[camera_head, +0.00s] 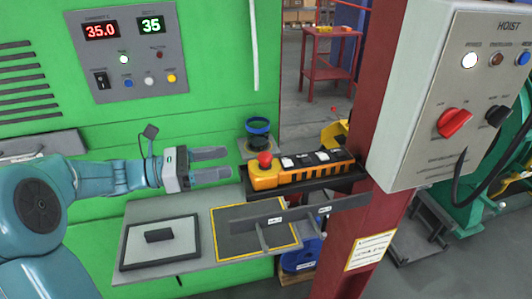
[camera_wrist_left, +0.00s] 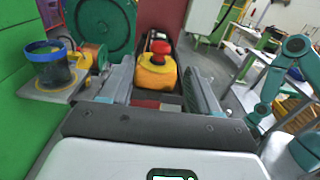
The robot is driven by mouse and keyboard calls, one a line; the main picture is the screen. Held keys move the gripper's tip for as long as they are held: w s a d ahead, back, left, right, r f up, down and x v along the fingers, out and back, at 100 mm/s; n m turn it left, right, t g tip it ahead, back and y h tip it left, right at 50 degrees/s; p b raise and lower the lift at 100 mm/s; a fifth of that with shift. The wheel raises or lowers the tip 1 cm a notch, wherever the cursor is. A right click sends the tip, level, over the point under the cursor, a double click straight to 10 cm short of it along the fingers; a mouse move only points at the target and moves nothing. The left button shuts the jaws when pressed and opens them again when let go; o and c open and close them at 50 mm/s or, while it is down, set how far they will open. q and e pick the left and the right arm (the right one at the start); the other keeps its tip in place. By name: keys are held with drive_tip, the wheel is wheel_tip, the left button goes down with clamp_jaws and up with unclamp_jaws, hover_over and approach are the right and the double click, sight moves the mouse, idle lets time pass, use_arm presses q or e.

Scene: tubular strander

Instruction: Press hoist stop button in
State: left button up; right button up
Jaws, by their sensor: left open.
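The red mushroom stop button (camera_head: 265,158) sits on the left end of a yellow-and-black pendant (camera_head: 305,168), which lies in a dark holder by the red post. In the left wrist view the red button (camera_wrist_left: 160,47) stands on top of the yellow pendant end (camera_wrist_left: 156,72), straight ahead. My left gripper (camera_head: 228,163) is open and empty, its fingers pointing right toward the button with a small gap left. In the wrist view the fingers (camera_wrist_left: 160,78) lie on either side of the pendant end's line. My right gripper does not show.
A grey HOIST panel (camera_head: 450,100) with a red knob hangs on the red post (camera_head: 385,110). A blue cup-like container (camera_head: 258,133) stands on a small shelf behind the button. A grey shelf (camera_head: 165,262) with a tablet-like plate (camera_head: 160,258) lies below the gripper.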

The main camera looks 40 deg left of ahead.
sight(265, 154)
use_arm(q)
drive_tip(key=p+x, duration=0.1)
drive_tip(key=x, duration=0.9)
drive_tip(key=shift+w+d, duration=0.15)
drive_tip(key=shift+d, duration=0.15)
